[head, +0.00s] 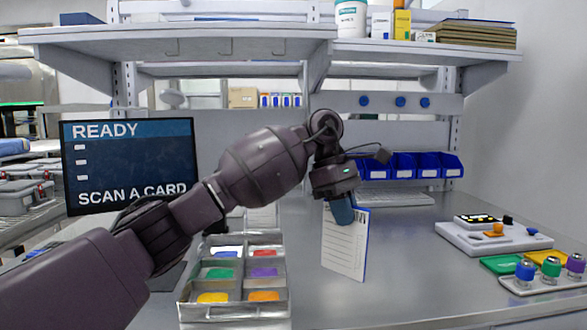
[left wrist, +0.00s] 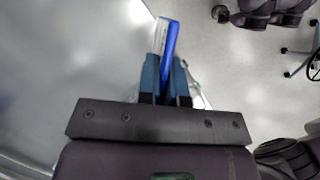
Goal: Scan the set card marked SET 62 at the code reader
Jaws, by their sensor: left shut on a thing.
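My left gripper (head: 342,212) is shut on the top edge of a white card with printed lines and a blue back (head: 344,246). The card hangs upright above the grey worktop (head: 400,285); no set number can be read on it. In the left wrist view the blue edge of the card (left wrist: 171,38) stands between the two blue fingers (left wrist: 165,82). A dark monitor (head: 128,150) at the left reads READY and SCAN A CARD. I cannot make out the code reader; my left arm hides part of the bench. My right gripper is not in view.
A tray (head: 233,313) with several coloured compartments stands left of the card. White sheets (head: 262,218) stand behind it. Blue bins (head: 403,166) line the back. The middle worktop is clear.

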